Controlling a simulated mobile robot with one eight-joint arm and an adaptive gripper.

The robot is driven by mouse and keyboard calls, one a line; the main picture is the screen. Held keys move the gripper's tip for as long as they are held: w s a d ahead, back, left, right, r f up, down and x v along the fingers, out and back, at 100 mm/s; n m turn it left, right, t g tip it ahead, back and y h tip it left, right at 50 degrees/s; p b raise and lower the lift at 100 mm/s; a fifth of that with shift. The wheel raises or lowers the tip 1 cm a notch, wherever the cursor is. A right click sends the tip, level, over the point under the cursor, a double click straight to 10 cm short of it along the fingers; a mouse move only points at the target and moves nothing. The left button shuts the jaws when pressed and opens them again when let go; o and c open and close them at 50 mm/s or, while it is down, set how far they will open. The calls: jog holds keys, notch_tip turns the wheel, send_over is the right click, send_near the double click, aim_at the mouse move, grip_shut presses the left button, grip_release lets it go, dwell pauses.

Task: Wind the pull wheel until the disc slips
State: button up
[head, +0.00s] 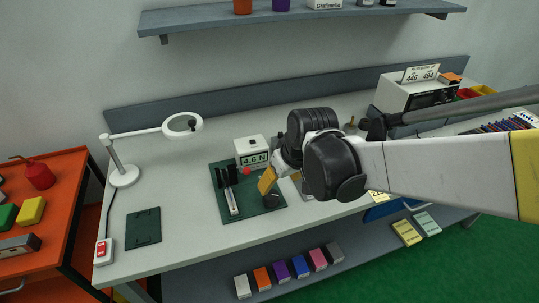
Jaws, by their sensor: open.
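A dark green board (217,184) lies on the bench and carries a rig. A white box (251,145) behind it shows 4.6 N on its display. A slim pale bar with black uprights (229,188) stands on the board's left part, with a small red knob (246,171) to its right. A dark round piece (271,201), perhaps the pull wheel, sits at the board's front right. My gripper (267,183), with a yellow finger pad, is open just above and beside that piece. Contact cannot be told. My arm hides the board's right side, and I cannot make out the disc.
A magnifier lamp (124,174) and a dark green pad (143,227) are on the left of the bench. A white instrument (409,92) with a card reading 446 494 stands at the back right. An orange cart (62,168) is at far left.

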aim_at(271, 195)
jog(key=b+x, duration=0.4)
jog(key=x, duration=0.7)
jog(key=shift+r, duration=0.1)
jog(key=c, duration=1.2)
